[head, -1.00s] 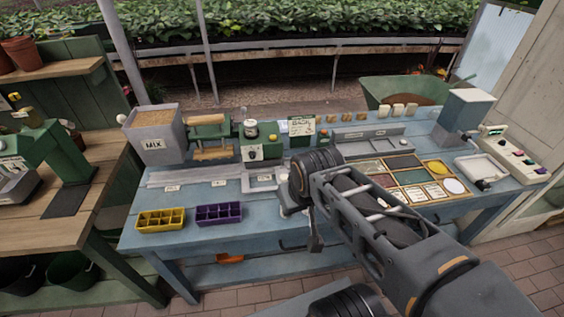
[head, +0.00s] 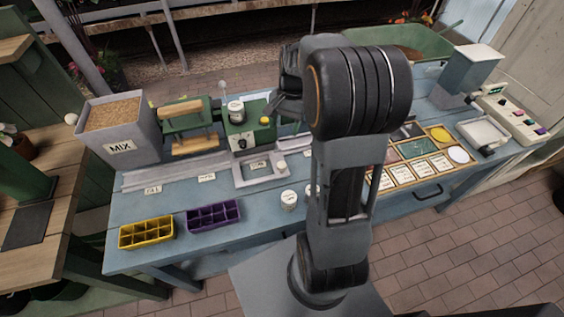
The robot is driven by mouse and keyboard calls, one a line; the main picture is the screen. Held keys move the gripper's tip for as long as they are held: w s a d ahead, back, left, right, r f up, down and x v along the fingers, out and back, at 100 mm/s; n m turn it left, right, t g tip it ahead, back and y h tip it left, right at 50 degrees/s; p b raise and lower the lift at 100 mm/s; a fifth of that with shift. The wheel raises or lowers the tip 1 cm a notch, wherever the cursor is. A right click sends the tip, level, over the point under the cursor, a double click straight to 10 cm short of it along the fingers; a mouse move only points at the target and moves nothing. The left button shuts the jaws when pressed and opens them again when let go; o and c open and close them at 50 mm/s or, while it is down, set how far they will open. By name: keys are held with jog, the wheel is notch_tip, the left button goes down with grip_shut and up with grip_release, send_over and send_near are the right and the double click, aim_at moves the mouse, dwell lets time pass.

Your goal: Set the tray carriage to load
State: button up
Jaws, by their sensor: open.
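The tray carriage, a pale grey open frame (head: 243,180) with a round knob, sits at the right part of a grey rail (head: 170,176) on the blue bench. It looks empty. Small white labels stand along the rail's front edge; I cannot read them. My gripper (head: 287,104) is open, raised above the bench beyond the carriage and near the green machine (head: 240,138). It does not appear to touch the carriage. My arm hides part of the bench to the right, and the fingertips are partly unclear.
A yellow cell tray (head: 146,232) and a purple cell tray (head: 213,215) lie at the front left. The MIX bin (head: 120,148) stands at the rail's left end. White jars (head: 289,200) stand by my arm. A framed board of labelled squares (head: 412,170) lies to the right.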

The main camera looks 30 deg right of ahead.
aim_at(282, 164)
jog(key=f, duration=0.5)
jog(key=s+a+f+m, duration=0.1)
jog(key=f, duration=0.4)
jog(key=f+m+g+y+p, duration=0.1)
jog(key=f, duration=0.4)
jog(key=shift+s+a+f, duration=0.2)
jog(key=shift+a+f, duration=0.1)
jog(key=shift+f, duration=0.1)
jog(key=shift+c, duration=0.2)
grip_shut()
